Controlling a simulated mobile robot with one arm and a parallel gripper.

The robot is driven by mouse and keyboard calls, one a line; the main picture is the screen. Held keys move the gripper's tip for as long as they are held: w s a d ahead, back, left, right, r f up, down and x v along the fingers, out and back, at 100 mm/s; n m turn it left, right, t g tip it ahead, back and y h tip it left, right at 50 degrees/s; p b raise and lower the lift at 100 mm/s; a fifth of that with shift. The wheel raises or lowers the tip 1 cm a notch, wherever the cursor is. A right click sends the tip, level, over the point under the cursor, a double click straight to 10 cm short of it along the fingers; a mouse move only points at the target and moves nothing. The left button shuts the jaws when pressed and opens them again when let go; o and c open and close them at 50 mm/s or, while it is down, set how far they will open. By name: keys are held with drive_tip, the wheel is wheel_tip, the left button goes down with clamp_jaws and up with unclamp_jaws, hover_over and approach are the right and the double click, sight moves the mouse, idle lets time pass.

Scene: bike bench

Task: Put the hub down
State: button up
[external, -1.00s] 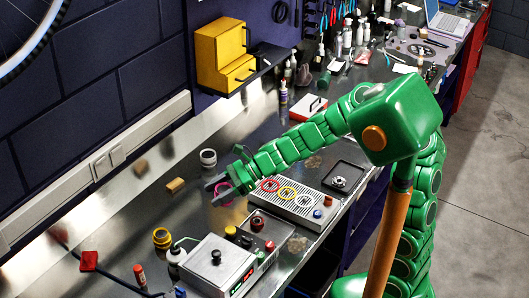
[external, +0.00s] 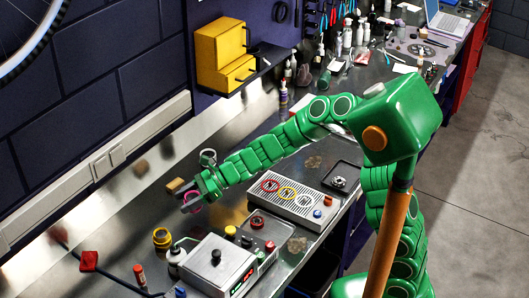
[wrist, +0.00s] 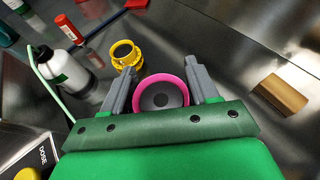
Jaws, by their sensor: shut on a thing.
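The hub, a round grey piece with a pink rim (wrist: 160,96), sits between the two grey fingers of my gripper (wrist: 162,80) in the wrist view. The fingers are shut on it from both sides. In the external view my gripper (external: 188,204) is low over the metal bench (external: 135,212), and the hub's pink rim (external: 192,197) shows partly between the fingers. I cannot tell whether the hub touches the bench.
A yellow ring-shaped part (wrist: 124,54) and a white bottle (wrist: 62,72) stand nearby. A wooden block (wrist: 282,96) lies to the right in the wrist view. A grey panel with coloured rings (external: 292,198) and a control box (external: 216,265) stand on the bench. Bare metal surrounds the gripper.

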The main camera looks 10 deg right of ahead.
drive_tip(key=shift+w+a+f, duration=0.2)
drive_tip(key=shift+a+f, duration=0.1)
drive_tip(key=shift+f, duration=0.2)
drive_tip(key=shift+w+a+f, duration=0.15)
drive_tip(key=shift+a+f, duration=0.1)
drive_tip(key=shift+f, duration=1.65)
drive_tip(key=shift+f, duration=0.1)
drive_tip(key=o, duration=1.2)
drive_tip(key=shift+c, duration=0.2)
drive_tip(key=shift+w+d+r, duration=0.15)
drive_tip(key=shift+d+r, duration=0.2)
drive_tip(key=shift+d, duration=0.1)
drive_tip(key=shift+v, duration=5.5)
